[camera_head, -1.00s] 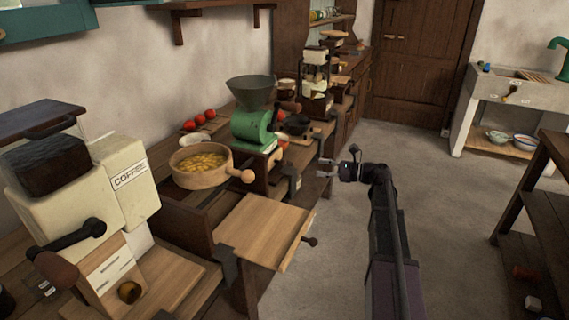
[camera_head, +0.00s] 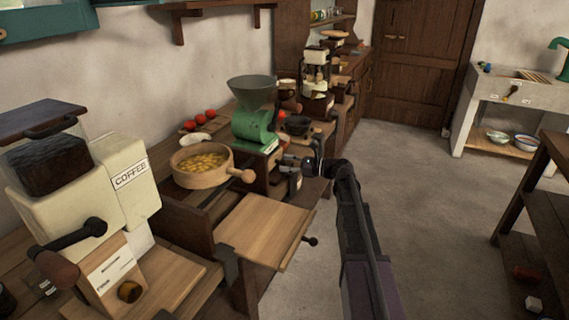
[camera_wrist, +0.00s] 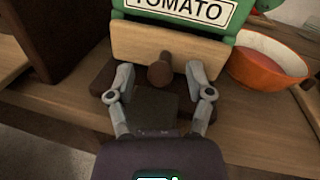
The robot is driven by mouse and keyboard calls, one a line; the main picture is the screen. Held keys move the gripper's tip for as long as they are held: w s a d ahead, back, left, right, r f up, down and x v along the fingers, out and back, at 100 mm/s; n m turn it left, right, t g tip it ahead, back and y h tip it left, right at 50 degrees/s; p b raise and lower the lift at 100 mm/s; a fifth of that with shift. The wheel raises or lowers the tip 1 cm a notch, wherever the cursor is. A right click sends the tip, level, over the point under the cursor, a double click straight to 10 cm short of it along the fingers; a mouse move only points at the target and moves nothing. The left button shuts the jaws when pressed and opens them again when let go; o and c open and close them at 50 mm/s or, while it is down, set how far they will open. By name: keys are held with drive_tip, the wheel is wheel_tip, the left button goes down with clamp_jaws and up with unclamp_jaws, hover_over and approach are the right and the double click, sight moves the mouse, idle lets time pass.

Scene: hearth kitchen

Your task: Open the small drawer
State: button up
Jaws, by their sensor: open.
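The small drawer (camera_wrist: 205,55) has a light wooden front with a round dark brown knob (camera_wrist: 160,72), under a green body with a TOMATO label in the wrist view. It looks shut.
An orange bowl (camera_wrist: 268,62) stands right of the drawer in the wrist view. The floor (camera_head: 420,200) to the right is clear.

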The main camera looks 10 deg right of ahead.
drive_tip(key=shift+w+a, duration=0.2)
drive_tip(key=shift+a, duration=0.2)
clamp_jaws()
drive_tip(key=shift+s, duration=0.1)
